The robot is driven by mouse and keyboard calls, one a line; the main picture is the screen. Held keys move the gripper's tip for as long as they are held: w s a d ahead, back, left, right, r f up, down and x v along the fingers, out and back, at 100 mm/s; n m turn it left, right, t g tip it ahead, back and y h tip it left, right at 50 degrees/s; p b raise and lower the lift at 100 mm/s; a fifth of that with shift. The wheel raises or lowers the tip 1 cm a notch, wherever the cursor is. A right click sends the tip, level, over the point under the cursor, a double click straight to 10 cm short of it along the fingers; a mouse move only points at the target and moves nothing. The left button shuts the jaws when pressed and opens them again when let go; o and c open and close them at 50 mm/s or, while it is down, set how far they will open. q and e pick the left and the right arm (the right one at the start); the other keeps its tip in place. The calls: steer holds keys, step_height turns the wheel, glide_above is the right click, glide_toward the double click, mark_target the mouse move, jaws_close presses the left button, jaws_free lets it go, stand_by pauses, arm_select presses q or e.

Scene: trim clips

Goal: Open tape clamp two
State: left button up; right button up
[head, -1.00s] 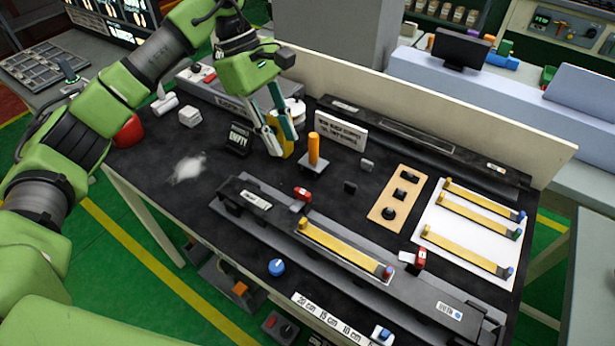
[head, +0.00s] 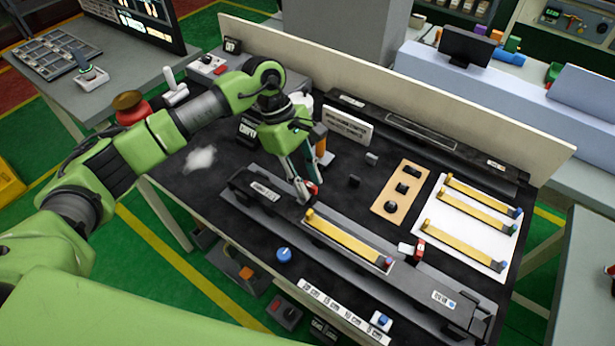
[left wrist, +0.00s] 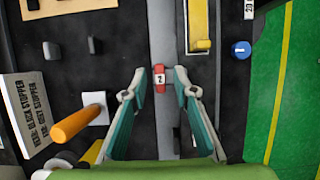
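A small red clamp (head: 313,188) sits on the long grey rail fixture (head: 410,285), near the left end of a yellow strip (head: 345,240). In the left wrist view this clamp (left wrist: 159,79) carries a white label with a mark like a 2. My left gripper (head: 302,192) points down at it. In the left wrist view the gripper (left wrist: 160,80) is open, with one fingertip on each side of the clamp and gaps between; whether the tips are at its height I cannot tell. A second red clamp (head: 419,249) stands near the strip's right end. My right gripper is not in view.
A blue knob (head: 284,255) is at the front. A white sheet (head: 459,262) with several yellow strips and a tan board (head: 388,212) lie to the right.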

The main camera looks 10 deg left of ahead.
arm_select(q)
jaws_close()
steer(key=n+b, duration=0.2)
steer(key=shift+f+t+h+b, duration=0.2)
steer(key=shift+t+h+b, duration=0.1)
steer(key=shift+t+b, duration=0.1)
steer(key=n+t+b, duration=0.1)
steer(key=n+b, duration=0.2)
steer(key=n+t+b, duration=0.1)
steer(key=n+b, duration=0.1)
steer(key=n, duration=0.1)
steer(key=n+t+b, duration=0.1)
steer(key=n+b, duration=0.2)
steer(key=shift+s+y+b, duration=0.3)
steer(key=shift+y+b, duration=0.05)
steer(key=shift+y, duration=0.05)
steer(key=n+t+b, duration=0.1)
steer(key=n+b, duration=0.1)
steer(key=shift+d+r+n+y, duration=0.1)
steer(key=shift+r+n+y, duration=0.05)
steer(key=shift+n+y, duration=0.25)
steer(key=shift+r+n+b, duration=0.1)
steer(key=shift+n+b, duration=0.5)
steer(key=shift+t, duration=0.3)
